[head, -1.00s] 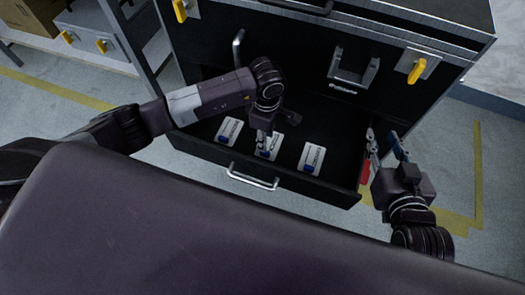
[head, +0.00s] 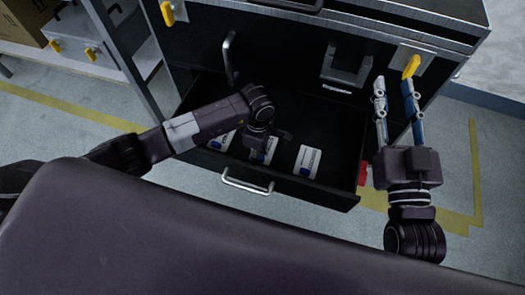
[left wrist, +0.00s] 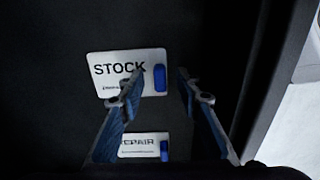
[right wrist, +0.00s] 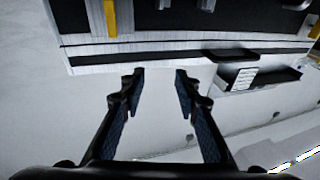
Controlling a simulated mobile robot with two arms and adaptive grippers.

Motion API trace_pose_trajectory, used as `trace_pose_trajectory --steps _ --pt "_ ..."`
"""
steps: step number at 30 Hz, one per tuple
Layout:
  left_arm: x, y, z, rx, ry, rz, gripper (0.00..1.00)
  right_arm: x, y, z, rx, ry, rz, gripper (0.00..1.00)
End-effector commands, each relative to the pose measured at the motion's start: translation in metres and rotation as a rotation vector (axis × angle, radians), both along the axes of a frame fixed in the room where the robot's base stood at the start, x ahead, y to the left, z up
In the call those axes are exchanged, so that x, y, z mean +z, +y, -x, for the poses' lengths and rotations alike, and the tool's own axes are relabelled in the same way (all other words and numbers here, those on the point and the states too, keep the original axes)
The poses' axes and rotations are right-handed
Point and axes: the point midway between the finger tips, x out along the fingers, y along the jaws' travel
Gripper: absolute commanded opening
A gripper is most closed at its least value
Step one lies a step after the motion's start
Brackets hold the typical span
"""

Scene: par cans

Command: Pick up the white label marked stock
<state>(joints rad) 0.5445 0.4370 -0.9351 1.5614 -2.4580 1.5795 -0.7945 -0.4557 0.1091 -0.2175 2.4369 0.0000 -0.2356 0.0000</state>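The white stock label (left wrist: 125,72) lies flat on the dark drawer floor in the left wrist view, with a blue patch at its right end. It seems to be the rightmost label (head: 308,160) in the head view. My left gripper (left wrist: 158,97) is open and empty above the drawer, its fingertips around the level of the stock label's lower edge. A repair label (left wrist: 140,146) shows partly behind and between the fingers. In the head view my left gripper (head: 264,147) hides part of the middle label. My right gripper (right wrist: 160,72) is open and empty.
The open black drawer (head: 330,192) has a front wall with a metal handle (head: 247,186). A left label (head: 222,140) is partly behind my left arm. My right gripper is outside the drawer's right side, near a red item (head: 362,174). A shelf stands at the left.

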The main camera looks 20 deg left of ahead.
Motion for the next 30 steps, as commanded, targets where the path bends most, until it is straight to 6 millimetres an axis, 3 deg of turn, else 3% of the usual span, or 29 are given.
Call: trace_pose_trajectory --steps 4,13,26,30 --pt "0.0 0.0 0.0 0.0 0.0 0.0 0.32 0.0 0.0 0.0 0.0 0.001 0.0 0.3" --pt "0.0 0.0 0.0 0.001 0.0 0.0 0.0 0.0 0.0 0.0 0.0 0.002 0.0 0.3" --pt "0.005 0.0 0.0 0.001 -0.001 0.0 0.0 -0.002 0.0 -0.001 -0.001 0.018 0.004 0.3" --pt "0.014 0.0 -0.001 0.001 -0.002 0.0 0.0 -0.02 -0.003 -0.002 -0.005 0.094 0.024 0.3"
